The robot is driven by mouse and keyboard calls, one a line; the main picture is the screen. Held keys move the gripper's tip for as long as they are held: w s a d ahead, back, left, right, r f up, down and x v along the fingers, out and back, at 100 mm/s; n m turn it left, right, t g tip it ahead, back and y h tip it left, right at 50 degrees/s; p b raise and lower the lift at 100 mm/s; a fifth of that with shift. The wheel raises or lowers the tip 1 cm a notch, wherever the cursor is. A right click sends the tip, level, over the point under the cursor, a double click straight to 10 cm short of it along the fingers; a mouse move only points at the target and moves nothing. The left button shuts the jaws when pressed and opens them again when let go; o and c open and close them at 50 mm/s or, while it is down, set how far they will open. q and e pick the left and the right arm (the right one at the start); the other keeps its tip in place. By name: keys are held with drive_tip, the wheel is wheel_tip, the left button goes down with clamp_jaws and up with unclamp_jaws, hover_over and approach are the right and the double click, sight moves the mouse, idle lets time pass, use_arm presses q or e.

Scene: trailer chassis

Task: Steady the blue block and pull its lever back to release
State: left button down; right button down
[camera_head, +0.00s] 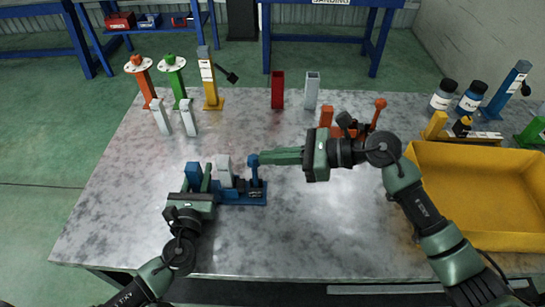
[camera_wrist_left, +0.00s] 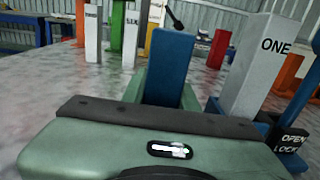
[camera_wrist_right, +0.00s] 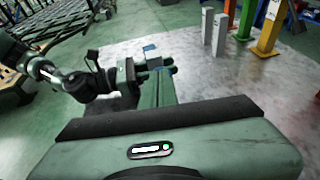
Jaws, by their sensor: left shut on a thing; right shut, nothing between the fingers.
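The blue block (camera_head: 245,197) is a low base on the table. It has a blue post (camera_head: 193,172) at its left end, a white upright marked ONE (camera_head: 224,170) in the middle and a blue lever (camera_head: 255,170) at its right end. My left gripper (camera_head: 197,184) is shut on the blue post, which also shows between its fingers in the left wrist view (camera_wrist_left: 170,65). My right gripper (camera_head: 264,157) is shut and empty, its fingertips right beside the lever's top on the right; I cannot tell whether they touch. OPEN and LOCK labels (camera_wrist_left: 290,141) show by the base.
Orange, green and yellow posts (camera_head: 209,80) and two small white blocks (camera_head: 188,117) stand at the back left. Red and grey uprights (camera_head: 277,90) stand behind. An orange lever fixture (camera_head: 350,128) is behind my right arm. A yellow bin (camera_head: 480,240) fills the right side.

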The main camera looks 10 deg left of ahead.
use_arm(q)
drive_tip(key=shift+d, duration=0.1)
use_arm(e)
drive_tip(key=v, duration=1.4)
drive_tip(key=shift+r, duration=0.35)
use_arm(q)
drive_tip(key=c, duration=0.8)
unclamp_jaws()
drive_tip(key=shift+o, duration=0.2)
use_arm(e)
drive_tip(key=shift+a, duration=0.1)
